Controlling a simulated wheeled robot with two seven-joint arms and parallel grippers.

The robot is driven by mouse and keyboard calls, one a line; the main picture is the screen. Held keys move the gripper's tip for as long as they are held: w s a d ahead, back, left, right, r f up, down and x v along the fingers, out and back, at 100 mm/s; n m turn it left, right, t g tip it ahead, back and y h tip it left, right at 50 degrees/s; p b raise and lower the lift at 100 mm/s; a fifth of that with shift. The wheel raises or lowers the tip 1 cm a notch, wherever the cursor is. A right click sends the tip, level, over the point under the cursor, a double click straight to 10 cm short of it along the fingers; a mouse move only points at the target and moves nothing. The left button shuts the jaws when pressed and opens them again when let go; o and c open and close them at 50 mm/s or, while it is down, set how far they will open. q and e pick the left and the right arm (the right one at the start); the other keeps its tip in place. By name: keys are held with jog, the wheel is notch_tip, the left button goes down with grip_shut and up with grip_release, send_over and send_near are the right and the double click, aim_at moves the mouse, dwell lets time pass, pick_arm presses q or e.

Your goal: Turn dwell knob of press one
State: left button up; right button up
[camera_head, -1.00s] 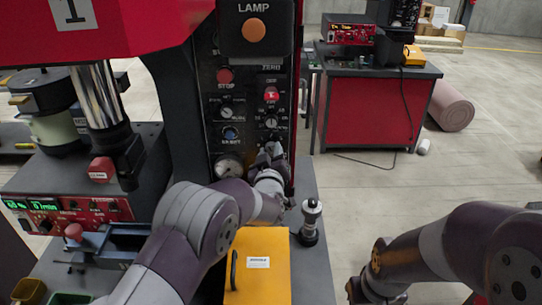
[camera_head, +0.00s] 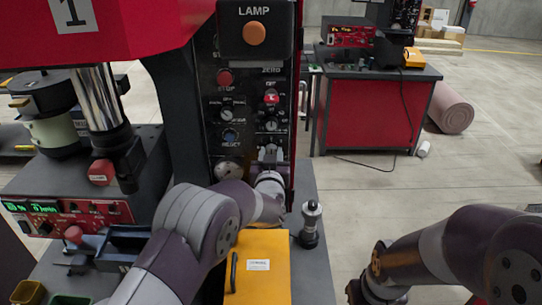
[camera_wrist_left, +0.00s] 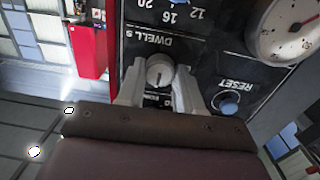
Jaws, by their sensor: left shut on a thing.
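The dwell knob (camera_wrist_left: 158,70) is a small round grey knob with a dark pointer mark, beside the upside-down label DWELL s in the left wrist view. My left gripper (camera_wrist_left: 158,82) has one finger on each side of it and is shut on it. In the head view my left gripper (camera_head: 268,152) is at the black control panel (camera_head: 200,70) of press one, below another small knob (camera_head: 271,125). Its fingers largely hide the dwell knob there. My right arm shows at the right edge, but its fingers are out of view.
Close to the gripper are a blue reset button (camera_head: 230,136) and a round gauge (camera_head: 229,169).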

pick_arm(q)
jog(key=o, duration=1)
jog(key=shift+o, duration=0.2)
jog(key=shift+s, duration=0.15)
jog(key=s+b, duration=0.3)
jog(key=s, duration=0.9)
jog(key=shift+s+a+r, duration=0.15)
jog(key=shift+s+r, duration=0.05)
jog(key=shift+s, duration=0.1)
